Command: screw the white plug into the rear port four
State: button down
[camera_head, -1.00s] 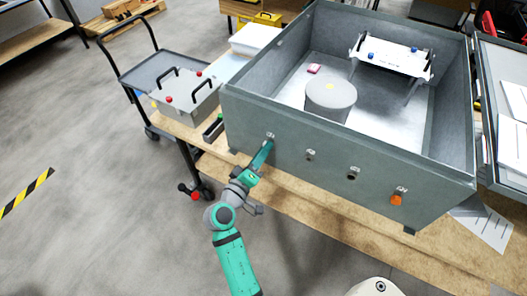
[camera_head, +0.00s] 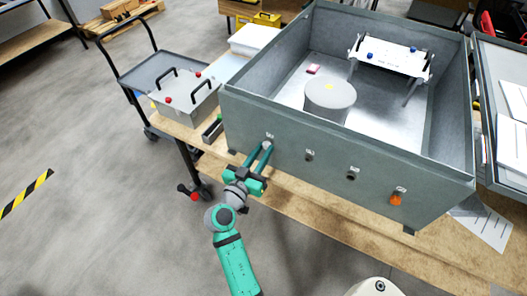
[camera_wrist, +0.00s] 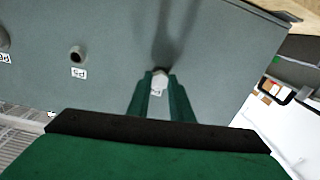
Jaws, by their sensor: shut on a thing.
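The grey box (camera_head: 330,160) has a row of ports along its near wall. My gripper (camera_head: 266,146) is at the leftmost port in the head view, its two green fingers pointing at the wall. In the wrist view, the fingertips (camera_wrist: 161,76) are shut on a small pale piece, apparently the white plug (camera_wrist: 159,74), at the wall. A white label (camera_wrist: 156,92) shows between the fingers, too small to read surely. The fingers hide most of the plug and the port, so its seating depth cannot be told.
Two open dark ports (camera_head: 309,156) (camera_head: 352,174) and an orange plug (camera_head: 396,199) are along the wall to the right. A grey cylinder (camera_head: 330,100) and a white stand (camera_head: 390,57) are inside the box. The wooden table edge (camera_head: 300,205) runs below.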

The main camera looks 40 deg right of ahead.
jog(key=m, duration=0.7)
jog(key=shift+w+a, duration=0.1)
jog(key=shift+w, duration=0.1)
jog(key=m, duration=0.6)
jog(key=shift+s+m, duration=0.1)
jog(key=shift+m, duration=0.2)
jog(key=c, duration=1.7)
grip_release()
